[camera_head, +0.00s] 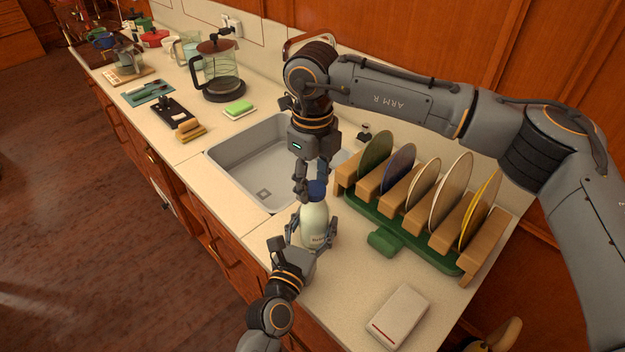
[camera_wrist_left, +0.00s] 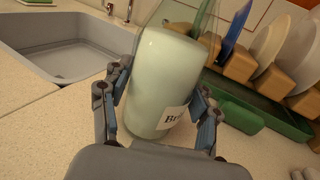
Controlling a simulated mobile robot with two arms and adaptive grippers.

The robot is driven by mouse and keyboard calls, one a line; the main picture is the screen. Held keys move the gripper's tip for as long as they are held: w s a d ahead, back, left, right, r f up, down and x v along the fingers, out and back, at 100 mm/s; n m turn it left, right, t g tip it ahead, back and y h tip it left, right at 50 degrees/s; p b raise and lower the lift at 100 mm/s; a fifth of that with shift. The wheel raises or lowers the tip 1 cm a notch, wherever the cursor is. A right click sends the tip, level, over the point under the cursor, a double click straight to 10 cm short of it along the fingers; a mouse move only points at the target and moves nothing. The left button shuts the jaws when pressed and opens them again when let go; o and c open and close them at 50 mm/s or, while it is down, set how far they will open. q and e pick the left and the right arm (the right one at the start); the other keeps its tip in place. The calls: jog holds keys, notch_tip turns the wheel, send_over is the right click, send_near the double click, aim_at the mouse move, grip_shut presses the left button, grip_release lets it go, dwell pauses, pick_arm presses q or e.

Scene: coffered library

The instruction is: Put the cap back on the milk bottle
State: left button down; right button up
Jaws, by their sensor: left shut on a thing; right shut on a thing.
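The milk bottle (camera_head: 314,221) stands upright on the counter in front of the sink, pale with a white label. My left gripper (camera_head: 312,236) is shut around its body. In the left wrist view the bottle (camera_wrist_left: 165,85) sits between the fingers of my left gripper (camera_wrist_left: 158,115), and its top is out of the frame. The blue cap (camera_head: 317,188) is at the bottle's mouth, directly below my right gripper (camera_head: 311,184), which points down and is shut on it. Whether the cap touches the rim or is seated cannot be told.
A green dish rack (camera_head: 395,241) with wooden slats and several plates stands close on the right. The sink (camera_head: 236,160) lies behind. A white box (camera_head: 398,315) is at the front right. A sponge (camera_head: 239,109) and a glass coffee pot (camera_head: 218,75) stand further back.

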jog(key=m, duration=0.4)
jog(key=shift+w, duration=0.1)
jog(key=m, duration=0.5)
jog(key=shift+d+m, duration=0.15)
jog(key=shift+m, duration=0.25)
jog(key=m, duration=0.3)
jog(key=shift+d+m, duration=0.1)
jog(key=shift+m, duration=0.3)
jog(key=m, duration=0.4)
jog(key=o, duration=0.7)
jog(key=shift+o, duration=0.2)
jog(key=shift+r, duration=2.2)
